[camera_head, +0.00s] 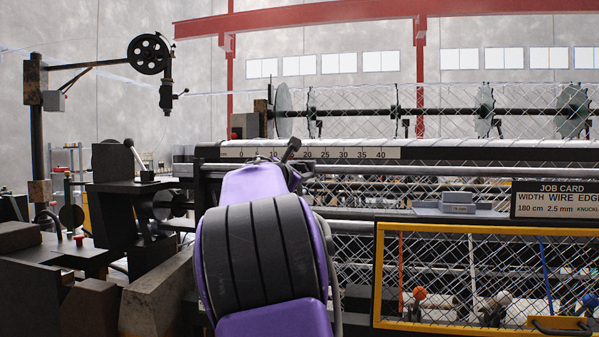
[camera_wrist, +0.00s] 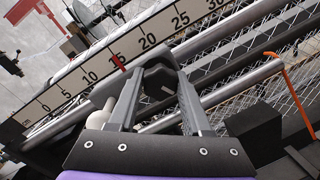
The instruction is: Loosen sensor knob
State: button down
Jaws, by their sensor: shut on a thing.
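In the wrist view my gripper (camera_wrist: 158,78) points at the rail below the ruler. Its two grey fingers close on a dark, angular knob (camera_wrist: 160,86), which I take to be the sensor knob. The fingers hide its sides, and I cannot tell how far it is turned. The white centimetre ruler (camera_wrist: 85,82) runs just beyond the fingertips, with a red mark (camera_wrist: 118,56) near 15.
Grey rails (camera_wrist: 240,82) and chainlink mesh lie close to the fingers. A pale rounded part (camera_wrist: 98,119) is beside the left finger. An orange strip (camera_wrist: 290,85) is at right. In the head view a yellow-framed mesh guard (camera_head: 378,270) and a job card (camera_head: 555,200) stand right of my arm.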

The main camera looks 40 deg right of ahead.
jog(key=shift+d+f, duration=0.1)
jog(key=shift+f, duration=0.1)
jog(key=shift+c, duration=1.8)
grip_release()
jog(key=shift+r, duration=0.1)
jog(key=b+v, duration=0.3)
jog(key=v, duration=1.4)
jog(key=shift+a+b, duration=0.25)
jog(key=shift+b, duration=0.05)
jog(key=shift+s, duration=0.1)
